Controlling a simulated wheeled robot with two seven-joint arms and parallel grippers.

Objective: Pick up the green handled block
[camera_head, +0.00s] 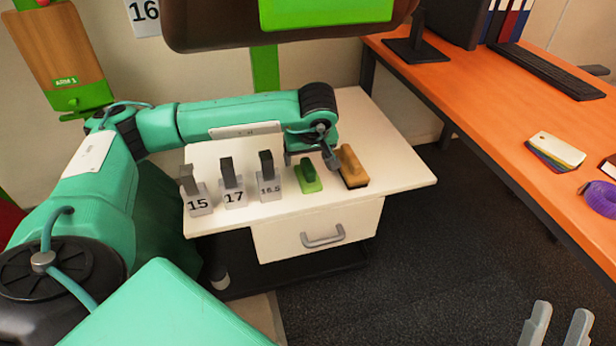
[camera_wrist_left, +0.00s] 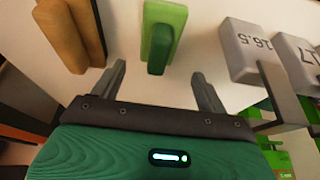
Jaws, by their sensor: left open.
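The green handled block (camera_head: 308,177) stands on the white cabinet top, between the block marked 16.5 and a brown wooden brush-like block. In the left wrist view the green block (camera_wrist_left: 163,36) lies ahead of my left gripper, in line with the gap between the fingers. My left gripper (camera_head: 310,158) is open and empty, just behind and above the green block in the head view; its two fingers also show in the left wrist view (camera_wrist_left: 160,88). My right gripper (camera_head: 557,326) shows only its fingertips at the bottom right, apart and with nothing between them.
Grey handled blocks marked 15 (camera_head: 197,204), 17 (camera_head: 233,196) and 16.5 (camera_head: 268,187) stand in a row left of the green block. The brown block (camera_head: 352,168) stands close on its right. The white cabinet top (camera_head: 400,170) is bare further right. An orange desk (camera_head: 480,90) stands at right.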

